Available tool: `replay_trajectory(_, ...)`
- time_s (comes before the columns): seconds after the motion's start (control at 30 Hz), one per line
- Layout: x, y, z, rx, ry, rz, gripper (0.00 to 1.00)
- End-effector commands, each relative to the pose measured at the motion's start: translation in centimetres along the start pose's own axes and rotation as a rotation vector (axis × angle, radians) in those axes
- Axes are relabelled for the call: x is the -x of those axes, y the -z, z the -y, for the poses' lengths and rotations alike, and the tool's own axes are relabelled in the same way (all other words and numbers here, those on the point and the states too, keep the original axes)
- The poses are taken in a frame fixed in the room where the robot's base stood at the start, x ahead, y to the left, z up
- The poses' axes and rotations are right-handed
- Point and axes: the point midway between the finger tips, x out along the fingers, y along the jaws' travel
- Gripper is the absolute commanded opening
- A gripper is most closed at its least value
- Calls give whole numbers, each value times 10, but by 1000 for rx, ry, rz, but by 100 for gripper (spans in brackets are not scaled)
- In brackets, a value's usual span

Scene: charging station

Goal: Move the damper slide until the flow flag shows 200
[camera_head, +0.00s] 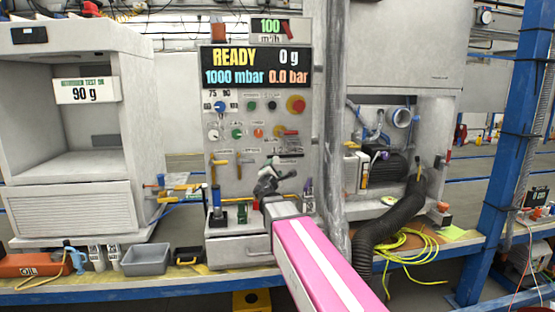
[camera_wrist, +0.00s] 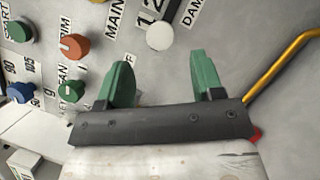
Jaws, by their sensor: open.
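The flow flag (camera_head: 270,27) at the top of the panel in the head view shows 100 in green, with m³/h below it. My gripper (camera_head: 268,183) is in front of the lower part of the panel. In the wrist view, my gripper (camera_wrist: 160,68) is open and empty, with its two green fingers apart. A white round knob (camera_wrist: 160,36) lies just beyond the gap between the fingertips. A label starting "DAM" (camera_wrist: 190,12) is cut off at the upper right. I cannot clearly make out the damper slide itself.
An orange knob (camera_wrist: 75,46), a green knob (camera_wrist: 19,31) and a blue knob (camera_wrist: 20,92) are left of my gripper. A yellow bar (camera_wrist: 283,66) juts out at the right. The display (camera_head: 256,67) reads READY. A grey pipe (camera_head: 336,130) stands right of the panel.

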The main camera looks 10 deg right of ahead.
Motion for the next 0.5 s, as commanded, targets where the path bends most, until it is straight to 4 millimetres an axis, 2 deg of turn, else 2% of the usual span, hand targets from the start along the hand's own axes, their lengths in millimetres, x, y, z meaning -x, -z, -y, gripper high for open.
replay_trajectory(0.5, -86, 1, 0, -1, 0, 1, 61)
